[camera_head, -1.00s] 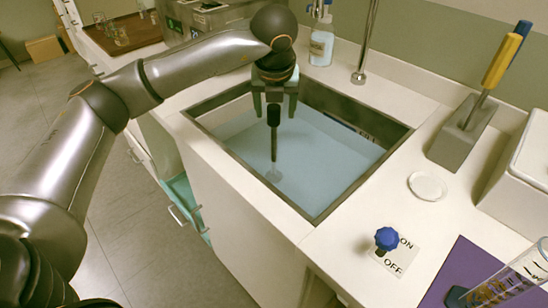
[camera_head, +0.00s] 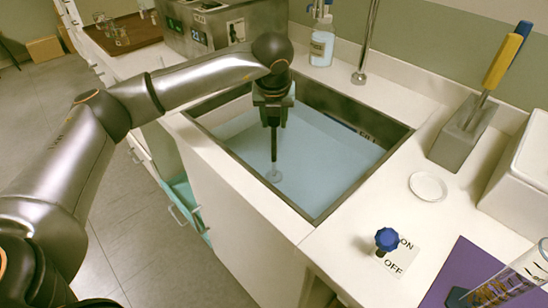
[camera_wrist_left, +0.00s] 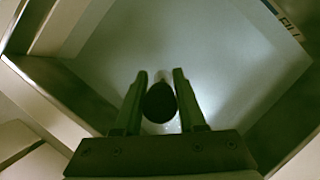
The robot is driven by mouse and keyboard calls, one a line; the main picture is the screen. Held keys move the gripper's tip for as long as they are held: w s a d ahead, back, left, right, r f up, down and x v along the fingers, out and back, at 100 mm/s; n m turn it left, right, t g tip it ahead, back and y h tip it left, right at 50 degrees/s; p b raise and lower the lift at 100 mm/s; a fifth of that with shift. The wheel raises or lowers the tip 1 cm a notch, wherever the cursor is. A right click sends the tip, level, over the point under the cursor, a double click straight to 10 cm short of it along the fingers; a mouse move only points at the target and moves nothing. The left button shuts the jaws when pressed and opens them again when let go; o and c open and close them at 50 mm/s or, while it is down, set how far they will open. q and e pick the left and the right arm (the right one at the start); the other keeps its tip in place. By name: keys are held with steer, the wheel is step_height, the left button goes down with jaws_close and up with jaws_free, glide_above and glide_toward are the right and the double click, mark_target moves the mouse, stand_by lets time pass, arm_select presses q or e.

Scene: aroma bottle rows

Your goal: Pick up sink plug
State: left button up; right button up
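The sink plug (camera_head: 273,148) stands upright in the filled sink (camera_head: 312,216), with a thin dark rod and a pale foot under the water. My left gripper (camera_head: 273,120) is above the sink and its fingers close around the plug's dark top handle. In the left wrist view the round knob of the plug (camera_wrist_left: 161,103) sits between the two fingers of my left gripper (camera_wrist_left: 160,82), with them close against its sides. The lower end of the plug is blurred by the water. My right gripper is not in view.
A blue knob (camera_head: 387,238) with an ON/OFF label and a round white dish (camera_head: 428,186) are on the counter right of the sink. A faucet pipe (camera_head: 366,45) and a soap bottle (camera_head: 321,42) stand behind it. A grey holder (camera_head: 462,132) is at the right.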

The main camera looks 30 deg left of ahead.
arm_select(q)
jaws_close()
step_height(320, 180, up, 10)
steer(key=shift+r+p, duration=0.1)
steer(key=shift+p, duration=0.25)
stand_by(0.4)
